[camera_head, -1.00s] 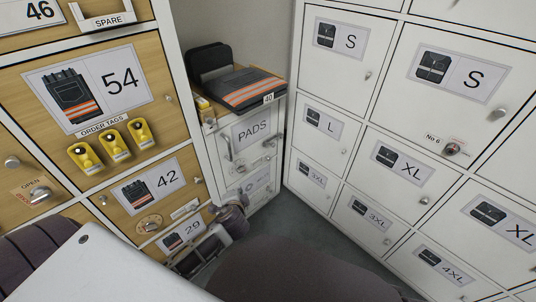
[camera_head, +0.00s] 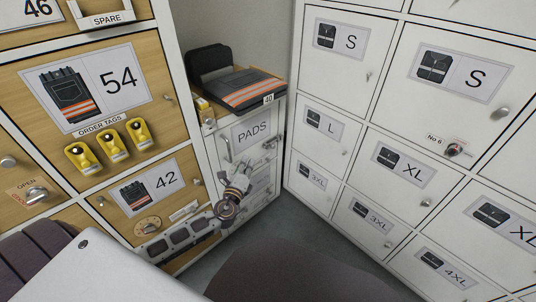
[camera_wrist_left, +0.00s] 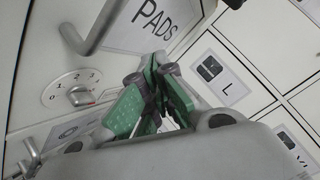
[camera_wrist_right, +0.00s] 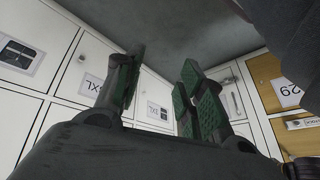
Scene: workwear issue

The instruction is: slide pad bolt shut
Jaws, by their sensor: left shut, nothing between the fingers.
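The white PADS door (camera_head: 251,132) is on the narrow cabinet between the wood-fronted and white lockers. It has a bar handle (camera_head: 226,150) on its left and a small metal fitting (camera_head: 269,143), perhaps the pad bolt, on its right; its position is too small to read. In the left wrist view, the handle (camera_wrist_left: 100,27) and a numbered dial (camera_wrist_left: 77,89) are left of my gripper. My left gripper (camera_head: 244,168) is shut and empty before the lower part of this door; contact is unclear. My right gripper (camera_wrist_right: 160,80) is open and empty, seen only in its wrist view.
Folded workwear (camera_head: 240,88) with orange stripes lies on the narrow cabinet. Yellow order tags (camera_head: 112,144) hang on the wood-fronted lockers at left. White lockers (camera_head: 335,100) with knobs stand close on the right. Grey floor shows between the two sides.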

